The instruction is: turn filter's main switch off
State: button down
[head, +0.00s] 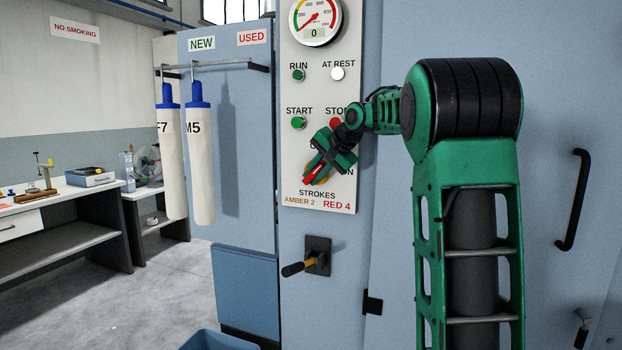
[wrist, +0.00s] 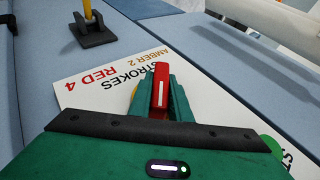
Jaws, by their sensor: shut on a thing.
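The filter's main switch has a red handle (head: 313,175) on a yellow round plate (head: 326,180), low on the white control panel (head: 291,150). My gripper (head: 317,168) is over the switch with its green fingers shut on the red handle. In the head view the handle slants from lower left to upper right. "ON" shows to the right of the switch; a label above it is mostly hidden by my gripper. In the wrist view the red handle (wrist: 160,88), with a white line, sits between the fingers (wrist: 158,100), and some yellow shows beside them.
Above the switch are the STOP button (head: 336,122), the START button (head: 298,123), lamps and a gauge (head: 315,20) reading 0. A lever with a yellow collar (head: 308,262) sticks out below the panel. Filter sleeves (head: 201,155) hang at left. A workbench (head: 60,205) stands further left.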

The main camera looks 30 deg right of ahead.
jog(key=g+h, duration=0.1)
jog(key=n+g+h, duration=0.1)
jog(key=g, duration=0.1)
jog(key=shift+w+a+g, duration=0.15)
jog(key=shift+a+g, duration=0.05)
jog(key=shift+g, duration=0.1)
jog(key=shift+r+n+g+h, duration=0.15)
jog(key=shift+n+g+h, duration=0.25)
jog(key=shift+g+h, duration=0.9)
jog(key=shift+d, duration=0.1)
jog(key=c, duration=1.6)
grip_release()
jog(key=shift+w, duration=0.1)
jog(key=shift+c, duration=0.2)
jog(key=v, duration=1)
jog(key=shift+w+r, duration=0.1)
jog(key=shift+r, duration=0.2)
